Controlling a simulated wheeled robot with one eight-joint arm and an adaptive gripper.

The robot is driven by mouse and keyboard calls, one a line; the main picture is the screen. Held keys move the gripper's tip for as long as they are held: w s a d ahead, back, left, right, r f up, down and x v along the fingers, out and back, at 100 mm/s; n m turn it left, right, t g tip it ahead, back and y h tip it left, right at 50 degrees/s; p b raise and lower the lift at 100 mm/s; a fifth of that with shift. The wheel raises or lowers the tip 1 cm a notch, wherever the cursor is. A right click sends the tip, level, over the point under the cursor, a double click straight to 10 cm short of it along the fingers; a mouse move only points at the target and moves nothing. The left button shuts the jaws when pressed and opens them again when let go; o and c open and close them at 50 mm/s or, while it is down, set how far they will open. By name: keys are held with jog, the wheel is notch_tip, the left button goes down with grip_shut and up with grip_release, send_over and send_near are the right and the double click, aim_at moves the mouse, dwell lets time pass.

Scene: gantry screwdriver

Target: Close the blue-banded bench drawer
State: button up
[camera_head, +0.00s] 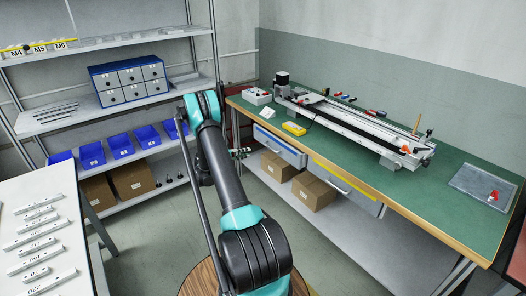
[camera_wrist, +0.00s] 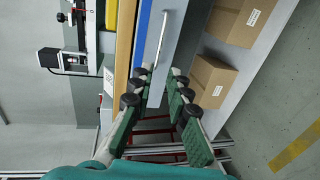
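The blue-banded drawer (camera_head: 280,146) hangs under the green-topped bench (camera_head: 390,190), left of the yellow-banded drawer (camera_head: 345,179). In the wrist view, its blue band (camera_wrist: 143,28) runs beside the wooden bench edge, with a grey front (camera_wrist: 175,45) and a thin bar handle (camera_wrist: 157,38). I cannot tell exactly how far it stands out. My gripper (camera_wrist: 158,82) is open and empty, its fingertips near one end of the handle. Contact cannot be told. In the head view, my gripper is small and partly hidden by my arm, near the drawer's left end.
Cardboard boxes (camera_head: 314,190) stand on the bench's lower shelf. A gantry rail (camera_head: 355,122) and tools lie on the bench top. A shelf rack with blue bins (camera_head: 121,145) stands at the left. A white table (camera_head: 35,235) is front left. Floor before the bench is clear.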

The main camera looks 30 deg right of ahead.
aim_at(269, 147)
jog(key=x, duration=1.7)
jog(key=shift+s, duration=0.1)
jog(key=shift+c, duration=0.6)
grip_shut()
